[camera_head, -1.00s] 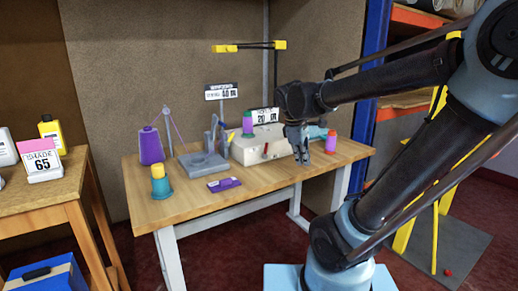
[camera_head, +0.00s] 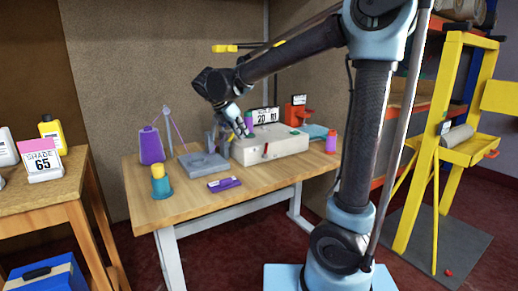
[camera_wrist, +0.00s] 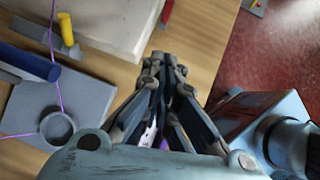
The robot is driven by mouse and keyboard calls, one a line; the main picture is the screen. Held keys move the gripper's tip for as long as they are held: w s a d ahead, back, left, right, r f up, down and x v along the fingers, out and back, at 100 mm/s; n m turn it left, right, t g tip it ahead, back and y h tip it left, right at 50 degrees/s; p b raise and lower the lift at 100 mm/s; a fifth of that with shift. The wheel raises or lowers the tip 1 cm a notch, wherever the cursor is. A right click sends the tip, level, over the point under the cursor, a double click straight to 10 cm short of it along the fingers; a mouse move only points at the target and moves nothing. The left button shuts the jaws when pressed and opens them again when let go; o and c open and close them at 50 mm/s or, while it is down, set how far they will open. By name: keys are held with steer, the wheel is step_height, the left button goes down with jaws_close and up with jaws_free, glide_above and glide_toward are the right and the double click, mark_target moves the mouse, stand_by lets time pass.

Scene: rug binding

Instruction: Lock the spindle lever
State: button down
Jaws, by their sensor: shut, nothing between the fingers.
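No part is marked as the spindle lever. A short red lever (camera_head: 265,150) stands at the front of the white machine (camera_head: 285,147); red also shows at the top of the wrist view (camera_wrist: 167,12). A yellow-ended part (camera_wrist: 67,30) stands by a blue cylinder (camera_wrist: 25,62) on the grey stand (camera_head: 204,163); I cannot tell which is the lever. My gripper (camera_head: 243,127) is above the table near the white machine's left end, pointing down. In the wrist view its fingers (camera_wrist: 161,65) are shut and empty. The arm partly hides the stand's post.
A pink-purple spool (camera_head: 331,141) stands at right. The table's front right is clear.

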steer(key=shift+f, duration=0.1)
glide_toward(264, 154)
step_height(264, 154, down, 3)
steer(key=a, duration=0.1)
steer(key=shift+w+d+f, duration=0.15)
steer(key=shift+w+d, duration=0.3)
steer(key=shift+d, duration=0.2)
steer(key=shift+w+d+f, duration=0.1)
steer(key=shift+w+d, duration=0.4)
steer(key=shift+d, duration=0.2)
steer(key=shift+a, duration=0.1)
steer(key=shift+r, duration=0.1)
